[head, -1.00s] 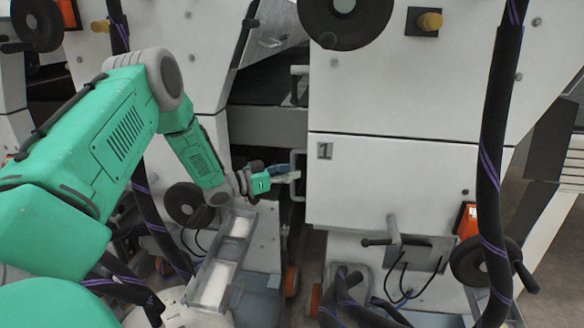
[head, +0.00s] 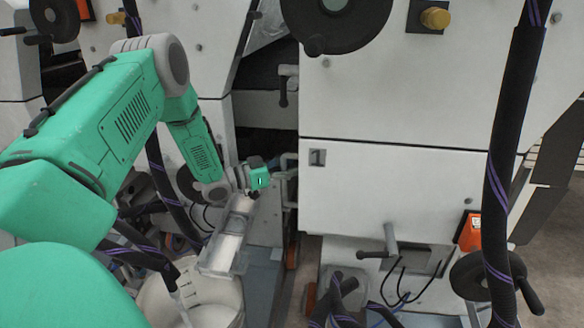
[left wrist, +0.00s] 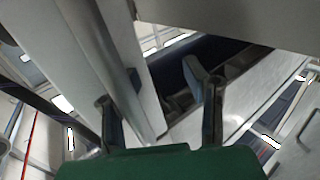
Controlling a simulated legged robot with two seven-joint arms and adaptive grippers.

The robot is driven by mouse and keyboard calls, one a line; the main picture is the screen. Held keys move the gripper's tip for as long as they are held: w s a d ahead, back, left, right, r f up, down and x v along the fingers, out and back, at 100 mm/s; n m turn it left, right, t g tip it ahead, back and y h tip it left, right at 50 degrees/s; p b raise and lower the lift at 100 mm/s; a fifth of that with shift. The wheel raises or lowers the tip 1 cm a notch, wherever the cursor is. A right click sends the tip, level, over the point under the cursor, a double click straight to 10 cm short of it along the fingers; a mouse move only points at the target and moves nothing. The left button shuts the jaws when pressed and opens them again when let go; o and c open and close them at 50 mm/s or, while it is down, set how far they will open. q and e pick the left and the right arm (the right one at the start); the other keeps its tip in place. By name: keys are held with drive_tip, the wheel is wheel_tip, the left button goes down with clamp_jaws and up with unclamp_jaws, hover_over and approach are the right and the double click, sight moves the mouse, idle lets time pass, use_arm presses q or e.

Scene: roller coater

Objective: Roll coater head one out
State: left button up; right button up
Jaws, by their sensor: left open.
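Coater head one (head: 400,195) is the white cabinet front marked with a dark "1" label (head: 317,157). A grey bar handle (head: 289,172) sticks out at its left edge, beside a dark gap. My left gripper (head: 262,178) is just left of this handle, at about the same height. Its fingers are hard to make out in the head view. In the left wrist view both fingers (left wrist: 160,103) stand apart, with a pale metal post (left wrist: 118,55) and a dark opening beyond. I cannot tell whether they touch the handle. My right gripper is out of view.
A black hose with purple stripes (head: 499,170) hangs in front at the right. A black handwheel (head: 490,282) and an orange box (head: 470,230) sit low right.

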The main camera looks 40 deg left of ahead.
use_arm(q)
drive_tip(key=shift+s+a+f+y, duration=0.3)
drive_tip(key=shift+s+a+f, duration=0.05)
drive_tip(key=shift+s, duration=0.25)
drive_tip(key=shift+a, duration=0.3)
drive_tip(key=shift+s+d, duration=0.1)
drive_tip(key=shift+s, duration=0.15)
drive_tip(key=p+v, duration=0.3)
drive_tip(key=v, duration=0.5)
drive_tip(key=shift+p, duration=0.3)
